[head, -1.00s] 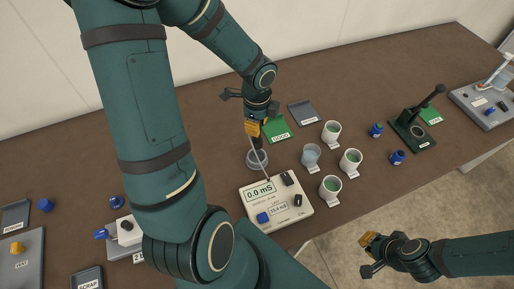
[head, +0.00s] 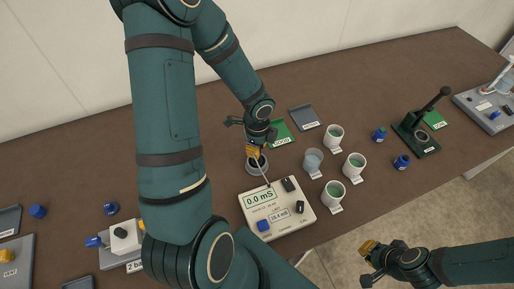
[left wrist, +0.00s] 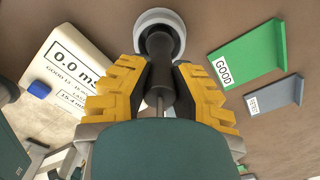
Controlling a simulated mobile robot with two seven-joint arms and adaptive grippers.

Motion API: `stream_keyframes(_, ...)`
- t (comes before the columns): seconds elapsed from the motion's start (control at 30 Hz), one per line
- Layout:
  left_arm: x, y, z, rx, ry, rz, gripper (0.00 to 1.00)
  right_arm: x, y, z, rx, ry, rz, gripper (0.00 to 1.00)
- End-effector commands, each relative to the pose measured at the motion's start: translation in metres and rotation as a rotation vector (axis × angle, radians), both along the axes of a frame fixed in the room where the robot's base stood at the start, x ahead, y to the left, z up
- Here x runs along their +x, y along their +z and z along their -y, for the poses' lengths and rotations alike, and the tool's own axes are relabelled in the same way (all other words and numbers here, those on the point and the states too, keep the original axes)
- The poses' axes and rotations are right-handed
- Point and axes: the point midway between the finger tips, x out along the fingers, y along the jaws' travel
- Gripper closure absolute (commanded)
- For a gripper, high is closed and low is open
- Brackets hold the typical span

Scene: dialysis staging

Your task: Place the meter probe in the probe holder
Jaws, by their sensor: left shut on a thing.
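My left gripper (head: 254,152) is shut on the dark cylindrical meter probe (left wrist: 157,70), whose body stands between the yellow fingers in the left wrist view. The round pale grey probe holder (head: 256,166) is directly below it; its ring also shows in the left wrist view (left wrist: 179,35). The probe's lower end overlaps the holder's opening, but I cannot tell how deep it is. A thin pale lead runs from the probe area to the meter (head: 284,213), which reads 0.0 mS. My right gripper (head: 367,248) is over the floor, away from the table; its finger gap is unclear.
A green GOOD tray (head: 283,133) and a grey tray (head: 304,117) lie behind the holder. Several white cups (head: 334,137) stand to the right, with a dark lever press (head: 413,134) beyond them. Bare table lies behind the trays.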

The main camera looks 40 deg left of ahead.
Motion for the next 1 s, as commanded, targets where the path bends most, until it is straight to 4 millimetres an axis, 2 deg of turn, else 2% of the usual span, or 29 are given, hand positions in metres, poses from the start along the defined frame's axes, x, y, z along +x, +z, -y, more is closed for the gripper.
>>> stream_keyframes(0.27,0.0,-0.002,0.0,0.0,0.001,0.001,1.0,0.0,-0.002,0.0,0.0,0.001,-0.001,1.0)
stream_keyframes(0.3,0.0,-0.002,0.0,0.0,0.001,0.001,0.67,-0.001,-0.002,0.0,0.0,0.002,-0.002,1.0)
stream_keyframes(0.33,0.0,-0.001,0.0,0.0,0.001,0.001,0.57,-0.001,-0.001,0.0,0.001,0.002,-0.001,1.0)
stream_keyframes(0.37,0.0,-0.001,0.0,0.0,0.001,0.001,0.51,-0.001,-0.001,0.0,0.001,0.002,-0.001,1.0)
stream_keyframes(0.77,0.0,0.005,0.0,0.001,0.001,0.002,0.51,0.0,0.003,0.0,0.0,0.0,0.001,1.0)
stream_keyframes(0.87,0.001,0.019,-0.001,0.002,0.002,0.005,0.51,0.001,0.008,0.0,0.001,-0.001,0.002,1.0)
stream_keyframes(1.0,0.001,0.047,-0.001,0.002,0.003,0.004,0.51,0.001,0.019,0.001,0.003,-0.002,0.003,1.0)
